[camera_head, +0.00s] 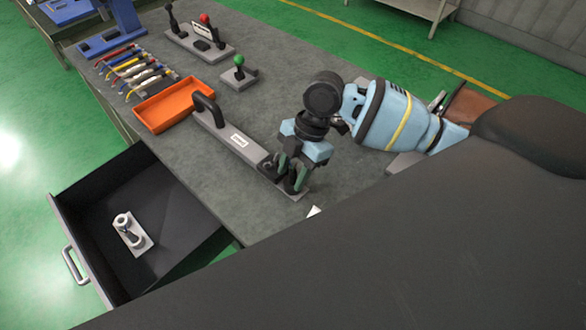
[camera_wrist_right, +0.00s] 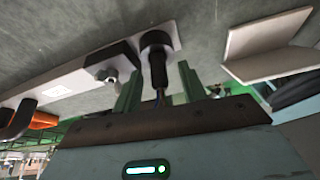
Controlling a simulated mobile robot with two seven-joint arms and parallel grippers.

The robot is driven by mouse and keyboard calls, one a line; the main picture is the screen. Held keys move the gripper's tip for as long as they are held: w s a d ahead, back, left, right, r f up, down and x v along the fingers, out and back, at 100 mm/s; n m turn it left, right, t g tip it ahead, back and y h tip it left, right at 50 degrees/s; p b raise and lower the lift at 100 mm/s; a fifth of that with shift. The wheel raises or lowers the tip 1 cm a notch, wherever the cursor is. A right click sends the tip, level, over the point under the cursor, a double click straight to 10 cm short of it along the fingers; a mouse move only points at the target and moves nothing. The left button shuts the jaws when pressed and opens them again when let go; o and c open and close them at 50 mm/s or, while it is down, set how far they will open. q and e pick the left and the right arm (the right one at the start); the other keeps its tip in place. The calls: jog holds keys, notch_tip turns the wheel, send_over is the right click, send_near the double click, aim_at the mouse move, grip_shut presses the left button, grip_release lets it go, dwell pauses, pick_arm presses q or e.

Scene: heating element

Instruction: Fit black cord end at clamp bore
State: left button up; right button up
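A long grey base plate (camera_head: 222,130) with a white label lies on the bench and also shows in the wrist view (camera_wrist_right: 72,82). A black clamp block with a metal screw (camera_wrist_right: 110,68) sits on it. Beside the block, a black cord end (camera_wrist_right: 157,68) stands in a round black holder (camera_wrist_right: 156,40) at the plate's end. My right gripper (camera_head: 292,186) is low over this end of the plate. In the wrist view its fingers (camera_wrist_right: 159,88) stand either side of the cord end, with gaps showing, so it looks open. The clamp bore is not clearly visible. My left gripper is not in view.
A black arched tube (camera_head: 206,106) rises at the plate's far end, next to an orange tray (camera_head: 172,118). An open drawer (camera_head: 92,205) holds a pale metal part (camera_head: 128,232). Lever boxes (camera_head: 205,46) stand farther back. A pale angled piece (camera_wrist_right: 270,48) lies near the gripper.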

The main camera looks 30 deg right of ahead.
jog(key=shift+r, duration=0.1)
jog(key=shift+w+d+r, duration=0.1)
jog(key=shift+d+r, duration=0.05)
jog(key=shift+r, duration=0.2)
jog(key=v, duration=0.6)
jog(key=shift+d+r, duration=0.25)
jog(key=shift+r, duration=0.15)
dwell(0.3)
